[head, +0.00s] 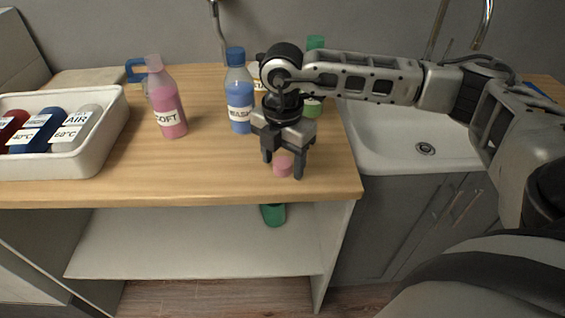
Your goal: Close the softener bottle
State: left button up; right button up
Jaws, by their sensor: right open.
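The pink softener bottle (169,112), labelled SOFT, stands upright on the wooden counter, left of centre, with a paler neck and no pink cap on top. A small pink cap (283,167) is at the counter's front right. My right gripper (283,166) points down over the cap with its fingers open, one on each side of it. I cannot tell whether the fingers touch it. My left gripper is not in view.
A blue WASH bottle (240,105) stands just behind my right gripper, and a green bottle (314,106) is partly hidden by my arm. A white bin (88,151) with several bottles is at left; a sink (400,150) is at right. The counter's front middle is clear.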

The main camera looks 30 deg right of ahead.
jog(key=c, duration=1)
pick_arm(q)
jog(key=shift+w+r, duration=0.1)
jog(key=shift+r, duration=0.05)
pick_arm(e)
jog(key=shift+c, duration=0.2)
jog(key=shift+r, duration=0.6)
pick_arm(q)
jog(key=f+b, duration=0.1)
jog(key=b, duration=0.1)
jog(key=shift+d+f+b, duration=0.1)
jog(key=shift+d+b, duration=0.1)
jog(key=shift+b, duration=0.1)
pick_arm(e)
jog(key=s+a+r, duration=0.6)
jog(key=a+r, duration=0.6)
jog(key=shift+a, duration=0.35)
jog(key=shift+f, duration=0.1)
